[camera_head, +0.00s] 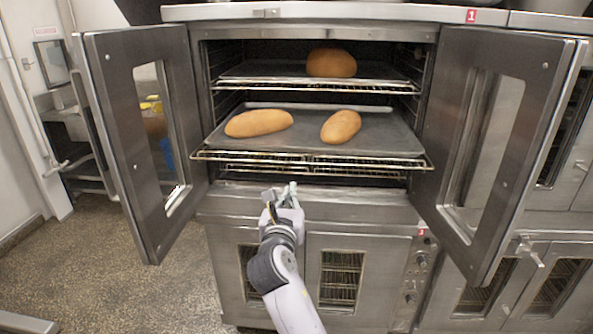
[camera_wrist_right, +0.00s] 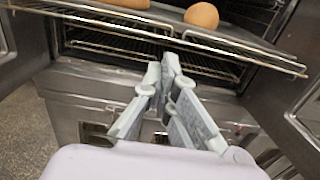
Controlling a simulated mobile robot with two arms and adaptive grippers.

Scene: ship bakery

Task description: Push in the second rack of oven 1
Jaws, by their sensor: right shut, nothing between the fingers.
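Oven 1 (camera_head: 320,190) stands open, with its left door (camera_head: 120,110) and right door (camera_head: 545,90) swung out. The second rack (camera_head: 310,158) sticks out past the oven's front edge and carries a tray (camera_head: 300,113) with two loaves (camera_head: 258,123). The rack's front wire edge also shows in the right wrist view (camera_wrist_right: 150,30). My right gripper (camera_head: 288,188) is shut and empty, just below and in front of the rack's front edge, apart from it. Its fingertips (camera_wrist_right: 169,62) show in the right wrist view. My left gripper is not in view.
An upper rack (camera_head: 300,84) with a tray and one loaf (camera_head: 331,62) sits inside the oven. A lower oven with closed glass doors (camera_head: 340,275) is below. More ovens (camera_head: 570,170) stand at the right. The floor (camera_head: 120,290) at the left is clear.

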